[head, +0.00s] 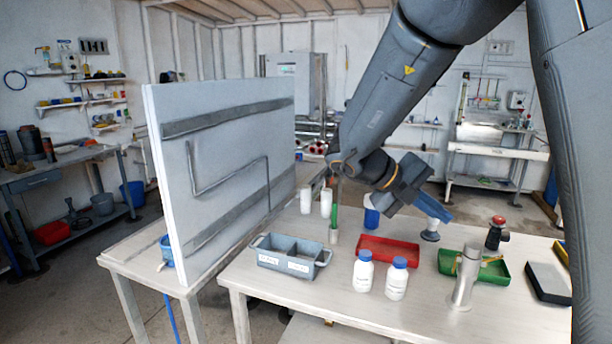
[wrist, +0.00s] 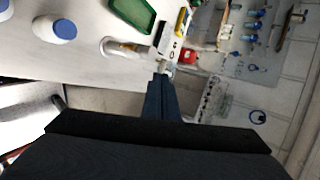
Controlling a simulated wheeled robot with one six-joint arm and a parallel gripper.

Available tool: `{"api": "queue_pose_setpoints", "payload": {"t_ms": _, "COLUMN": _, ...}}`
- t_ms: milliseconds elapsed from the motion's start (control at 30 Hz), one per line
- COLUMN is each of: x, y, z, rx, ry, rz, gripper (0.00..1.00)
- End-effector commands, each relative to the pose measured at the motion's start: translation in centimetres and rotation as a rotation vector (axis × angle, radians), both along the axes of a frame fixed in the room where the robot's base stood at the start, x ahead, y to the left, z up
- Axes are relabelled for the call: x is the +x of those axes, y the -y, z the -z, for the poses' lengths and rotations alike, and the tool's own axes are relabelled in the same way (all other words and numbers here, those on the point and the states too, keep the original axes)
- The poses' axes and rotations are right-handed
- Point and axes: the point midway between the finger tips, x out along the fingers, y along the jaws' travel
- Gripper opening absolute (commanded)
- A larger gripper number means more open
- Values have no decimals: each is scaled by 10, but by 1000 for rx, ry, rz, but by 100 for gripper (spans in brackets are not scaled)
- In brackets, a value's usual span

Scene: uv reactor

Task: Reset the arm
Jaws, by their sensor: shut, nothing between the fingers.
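My arm reaches in from the upper right in the head view, bent over the table. My gripper (head: 433,207) hangs above the table, tilted down to the right, its blue fingers closed together with nothing between them. In the wrist view my gripper (wrist: 161,85) is shut, its fingers pointing up the picture past the table edge, with floor behind them. In the head view a white funnel-like piece (head: 430,233) shows just under the fingertips; I cannot tell the gap between them.
The table (head: 320,300) bears a grey two-part caddy (head: 287,262), a red tray (head: 388,249), a green tray (head: 490,266), two white blue-capped bottles (head: 363,271), a metal cylinder (head: 466,280) and a dark box (head: 547,282). A large white panel (head: 215,180) stands upright at left.

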Motion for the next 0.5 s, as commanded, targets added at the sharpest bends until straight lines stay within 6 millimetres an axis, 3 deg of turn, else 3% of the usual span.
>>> {"api": "queue_pose_setpoints", "payload": {"t_ms": 133, "x": 37, "y": 9, "z": 6, "rx": -33, "ry": -4, "rz": -236, "gripper": 0}}
{"api": "queue_pose_setpoints", "payload": {"t_ms": 267, "x": 78, "y": 2, "z": 15, "rx": -83, "ry": -47, "rz": -553, "gripper": 0}}
{"api": "queue_pose_setpoints", "payload": {"t_ms": 400, "x": 108, "y": -30, "z": 35, "rx": -152, "ry": -158, "rz": -966, "gripper": 0}}
{"api": "queue_pose_setpoints", "payload": {"t_ms": 500, "x": 111, "y": -60, "z": 59, "rx": -196, "ry": -272, "rz": -1260, "gripper": 0}}
